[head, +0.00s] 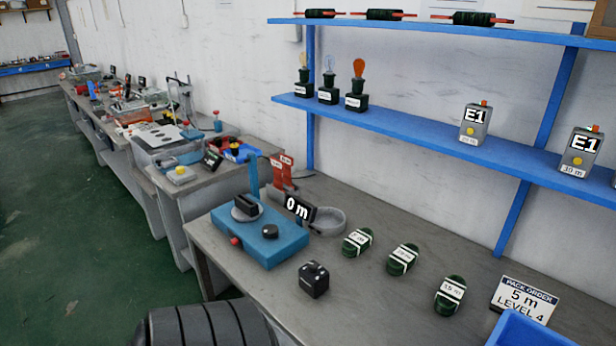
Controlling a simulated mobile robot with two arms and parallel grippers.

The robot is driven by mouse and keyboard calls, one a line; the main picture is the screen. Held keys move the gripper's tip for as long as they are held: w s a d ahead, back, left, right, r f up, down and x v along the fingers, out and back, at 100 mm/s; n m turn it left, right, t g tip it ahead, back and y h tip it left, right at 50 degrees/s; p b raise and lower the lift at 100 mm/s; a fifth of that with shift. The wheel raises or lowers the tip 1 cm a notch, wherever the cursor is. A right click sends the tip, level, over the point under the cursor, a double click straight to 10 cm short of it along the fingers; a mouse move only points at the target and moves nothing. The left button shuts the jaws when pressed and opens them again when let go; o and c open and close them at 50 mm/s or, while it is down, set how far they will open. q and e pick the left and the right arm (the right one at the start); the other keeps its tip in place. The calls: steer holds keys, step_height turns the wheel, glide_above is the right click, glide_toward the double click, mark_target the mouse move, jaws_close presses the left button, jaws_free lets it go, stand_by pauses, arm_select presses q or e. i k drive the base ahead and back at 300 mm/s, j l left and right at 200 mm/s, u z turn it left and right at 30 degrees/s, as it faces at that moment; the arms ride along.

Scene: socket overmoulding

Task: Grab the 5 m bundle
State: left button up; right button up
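Three dark green cable bundles with white label bands lie in a slanting row on the grey bench in the head view. One is the left bundle (357,242), one the middle bundle (402,260), and one the right bundle (449,296), nearest the front. Their labels are too small to read surely, so I cannot tell which is the 5 m one. A white pack order card (524,299) reading "5 m LEVEL 4" stands to their right. Neither of my grippers is in view.
A blue measuring device (262,240) with a "0 m" display (299,208) stands left of the bundles, a small black block (314,279) before it. A blue bin (528,330) is at the lower right. Blue shelves (420,138) hang above. Bench space around the bundles is clear.

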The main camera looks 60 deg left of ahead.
mark_target(355, 244)
steer(key=k+j+u, duration=0.1)
steer(key=u, duration=1.55)
steer(key=i+j+z, duration=0.2)
steer(key=z, duration=0.15)
steer(key=i+j+z, duration=0.15)
steer(key=j+z, duration=0.25)
steer(key=i+j+z, duration=0.1)
steer(key=j+z, duration=0.25)
